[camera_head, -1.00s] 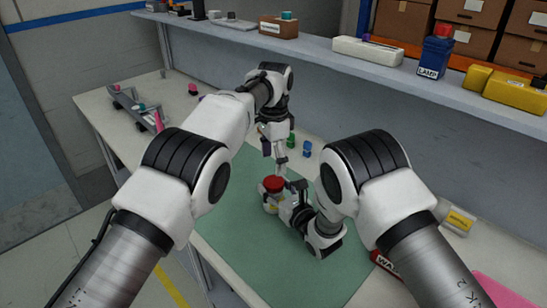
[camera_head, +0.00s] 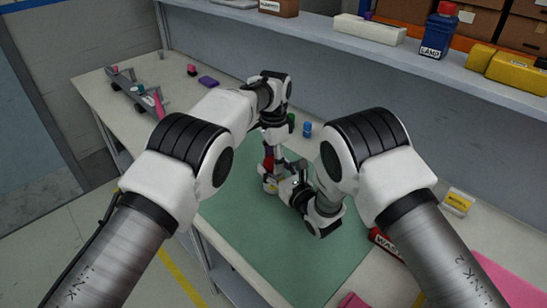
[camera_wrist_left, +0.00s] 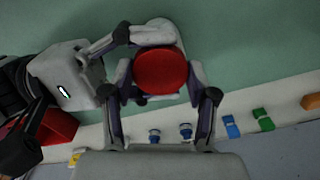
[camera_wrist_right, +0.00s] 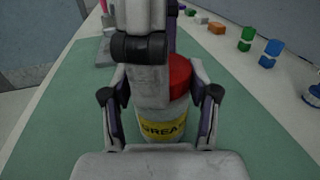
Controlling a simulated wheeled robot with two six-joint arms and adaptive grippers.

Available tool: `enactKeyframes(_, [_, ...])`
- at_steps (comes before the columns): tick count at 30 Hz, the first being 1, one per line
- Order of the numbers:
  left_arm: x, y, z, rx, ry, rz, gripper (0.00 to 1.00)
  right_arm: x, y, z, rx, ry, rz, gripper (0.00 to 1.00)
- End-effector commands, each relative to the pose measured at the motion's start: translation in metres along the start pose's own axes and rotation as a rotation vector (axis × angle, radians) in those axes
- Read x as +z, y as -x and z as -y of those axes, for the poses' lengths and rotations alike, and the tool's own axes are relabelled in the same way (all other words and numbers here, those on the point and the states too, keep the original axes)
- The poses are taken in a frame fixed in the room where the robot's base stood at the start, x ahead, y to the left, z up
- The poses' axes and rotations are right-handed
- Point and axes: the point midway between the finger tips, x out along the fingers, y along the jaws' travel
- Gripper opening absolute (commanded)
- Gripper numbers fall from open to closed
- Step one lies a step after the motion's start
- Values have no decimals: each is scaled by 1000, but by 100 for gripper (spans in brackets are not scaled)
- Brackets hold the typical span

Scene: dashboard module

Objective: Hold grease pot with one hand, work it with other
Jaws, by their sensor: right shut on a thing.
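The grease pot (camera_head: 270,186) stands on the green mat, a pale pot with a yellow label marked GREASE, which shows in the right wrist view (camera_wrist_right: 160,131). Its red lid (camera_wrist_left: 160,71) is round and seen from above in the left wrist view. My right gripper (camera_wrist_right: 156,100) is shut on the pot's body from the side. My left gripper (camera_wrist_left: 160,78) points down at the lid, with a finger on each side and a slight gap; it looks open. In the head view my left gripper (camera_head: 273,158) partly hides the red lid (camera_head: 268,164).
The green mat (camera_head: 265,240) has free room in front. Blue (camera_head: 307,129) and green (camera_wrist_right: 246,39) pieces stand behind the pot. A red can (camera_head: 385,243) and a yellow-labelled box (camera_head: 458,202) lie right. A loaded shelf (camera_head: 330,45) runs along the back.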

Motion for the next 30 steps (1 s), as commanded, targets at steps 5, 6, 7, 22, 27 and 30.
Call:
enactKeyframes(5, [0, -1, -1, 3, 0, 1, 16, -1, 0, 0, 0, -1, -3, 0])
enactKeyframes(6, [0, -1, -1, 3, 6, 2, 16, -1, 0, 0, 0, -1, -3, 0])
enactKeyframes(7, [0, -1, -1, 3, 20, 2, 16, -1, 0, 0, 0, -1, -3, 0])
enactKeyframes(22, [0, -2, -2, 4, 570, 4, 16, -1, 0, 0, 0, -1, -3, 0])
enactKeyframes(27, [0, -2, -2, 4, 568, 5, 75, -1, 0, 0, 0, -1, -2, 0])
enactKeyframes(30, [0, -2, -2, 4, 567, 4, 82, -1, 0, 0, 0, -1, -2, 0])
